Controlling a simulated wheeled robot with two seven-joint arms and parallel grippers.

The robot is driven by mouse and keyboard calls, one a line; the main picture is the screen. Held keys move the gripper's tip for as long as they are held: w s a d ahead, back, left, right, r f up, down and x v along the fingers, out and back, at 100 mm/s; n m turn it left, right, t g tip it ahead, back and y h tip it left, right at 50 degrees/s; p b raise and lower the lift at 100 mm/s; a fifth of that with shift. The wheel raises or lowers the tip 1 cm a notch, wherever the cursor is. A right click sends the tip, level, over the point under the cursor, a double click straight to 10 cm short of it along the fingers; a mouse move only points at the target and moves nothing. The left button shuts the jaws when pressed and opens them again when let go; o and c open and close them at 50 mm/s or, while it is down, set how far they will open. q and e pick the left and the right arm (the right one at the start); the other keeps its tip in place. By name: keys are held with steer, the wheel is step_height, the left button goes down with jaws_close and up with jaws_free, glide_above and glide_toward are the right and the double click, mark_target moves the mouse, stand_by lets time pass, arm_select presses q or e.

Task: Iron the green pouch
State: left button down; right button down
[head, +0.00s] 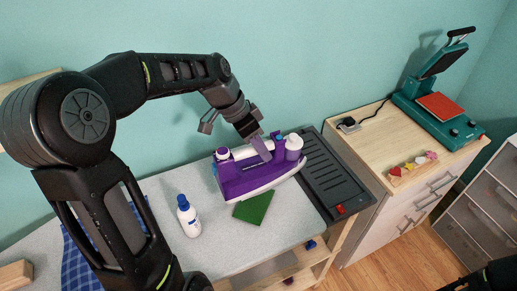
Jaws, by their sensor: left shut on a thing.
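The green pouch (254,208) lies flat on the light grey ironing surface (215,252), with its far edge partly behind the iron. The purple and white iron (240,183) is just behind the pouch, its pale sole edge towards me. I cannot tell whether the sole touches the surface or the pouch. My left gripper (262,148) reaches down from above and is shut on the iron's handle. My right gripper is not in view.
A white spray bottle with a blue cap (188,217) stands left of the pouch. A dark ribbed iron rest (333,178) is to the right. Blue checked cloth (78,250) lies at left. A green heat press (440,115) stands on the wooden cabinet (372,142).

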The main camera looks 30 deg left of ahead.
arm_select(q)
steer(key=shift+r+p, duration=0.55)
steer(key=shift+r, duration=0.65)
steer(key=shift+w, duration=0.1)
